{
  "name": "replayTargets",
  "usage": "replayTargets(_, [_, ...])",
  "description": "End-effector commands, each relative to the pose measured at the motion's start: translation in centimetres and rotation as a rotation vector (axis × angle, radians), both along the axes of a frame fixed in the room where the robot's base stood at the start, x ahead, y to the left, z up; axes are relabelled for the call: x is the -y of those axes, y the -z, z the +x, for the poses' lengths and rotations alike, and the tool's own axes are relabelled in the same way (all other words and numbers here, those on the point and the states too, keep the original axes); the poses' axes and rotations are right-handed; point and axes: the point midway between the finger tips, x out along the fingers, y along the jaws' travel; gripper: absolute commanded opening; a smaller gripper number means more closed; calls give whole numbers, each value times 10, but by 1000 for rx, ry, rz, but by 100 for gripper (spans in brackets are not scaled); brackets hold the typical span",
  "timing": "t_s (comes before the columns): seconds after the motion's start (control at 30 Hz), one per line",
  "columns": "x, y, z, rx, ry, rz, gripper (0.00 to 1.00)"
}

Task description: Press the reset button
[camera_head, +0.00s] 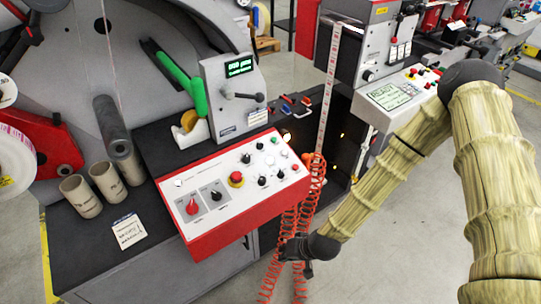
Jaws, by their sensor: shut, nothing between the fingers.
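The control panel (215,222) has a white sloped face and a red front and stands on the machine's dark bench. The labels are too small to read, so I cannot tell which one is the reset button. My gripper (288,250) is shut and empty, below and right of the panel's front edge, apart from the panel's face. It overlaps the red coiled cables in the picture, and its fingertips are small and dark.
Red coiled cables (292,215) hang beside the panel's right end. A display unit with a lever (228,95) stands behind the panel. A second control panel (392,97) is at the right. Floor is open in front.

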Motion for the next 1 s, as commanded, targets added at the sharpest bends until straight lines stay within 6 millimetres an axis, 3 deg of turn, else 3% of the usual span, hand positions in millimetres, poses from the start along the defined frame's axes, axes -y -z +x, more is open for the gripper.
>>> replayTargets(0.03, [-8, -19, 24, 33, 10, 30, 0])
replayTargets(0.1, [-19, -39, 52, 76, 14, 64, 0])
replayTargets(0.3, [-37, -96, 125, 191, 30, 144, 0])
replayTargets(0.6, [-38, -190, 228, 366, 70, 235, 0])
replayTargets(0.8, [-28, -237, 273, 448, 92, 269, 0])
replayTargets(1.0, [-23, -254, 288, 479, 99, 279, 0])
